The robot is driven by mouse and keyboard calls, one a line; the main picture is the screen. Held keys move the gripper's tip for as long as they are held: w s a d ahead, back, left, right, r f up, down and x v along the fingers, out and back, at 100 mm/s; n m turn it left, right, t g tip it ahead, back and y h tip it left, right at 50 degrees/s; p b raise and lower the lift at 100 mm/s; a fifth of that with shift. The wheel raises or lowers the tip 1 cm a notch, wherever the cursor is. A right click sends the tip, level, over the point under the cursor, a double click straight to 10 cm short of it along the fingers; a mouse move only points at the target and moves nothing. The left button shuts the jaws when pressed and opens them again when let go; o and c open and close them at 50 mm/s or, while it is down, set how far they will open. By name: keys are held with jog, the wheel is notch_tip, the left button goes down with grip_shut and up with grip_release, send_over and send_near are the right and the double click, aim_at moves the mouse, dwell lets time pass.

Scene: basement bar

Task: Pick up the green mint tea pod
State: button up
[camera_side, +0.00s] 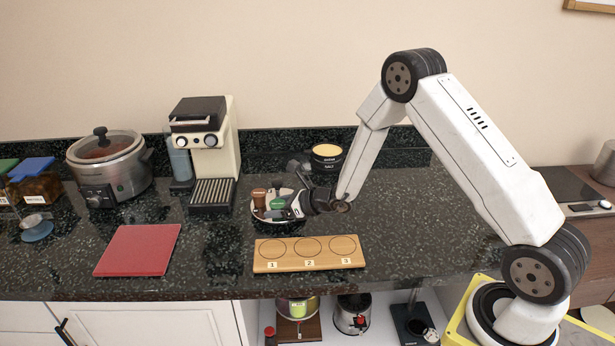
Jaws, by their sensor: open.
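A small green pod (277,203) appears in the dish just right of the brown one, partly hidden by my gripper. My gripper (270,211) reaches in from the right, low over the dish, with its fingers pointing left. It is open, and its fingers are close to the green pod. I cannot tell whether they touch it or stand around it.
A wooden board (308,266) with three numbered circles lies in front of the dish. A red board (138,250) lies to the left. A coffee machine (205,150), a slow cooker (107,165) and a dark salt container (327,160) stand behind. The counter right of the dish is clear.

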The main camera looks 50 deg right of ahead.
dwell(0.4)
jog(key=c, duration=1)
jog(key=shift+r, duration=0.15)
jog(key=shift+r, duration=0.5)
jog(key=shift+s+d+r, duration=0.1)
jog(key=shift+s+r, duration=0.05)
jog(key=shift+s, duration=0.05)
jog(key=s+d, duration=0.2)
jog(key=s, duration=0.3)
jog(key=s+d, duration=0.2)
jog(key=s, duration=0.3)
jog(key=s+d, duration=0.2)
jog(key=s, duration=0.4)
jog(key=shift+s+d, duration=0.1)
jog(key=shift+d, duration=0.2)
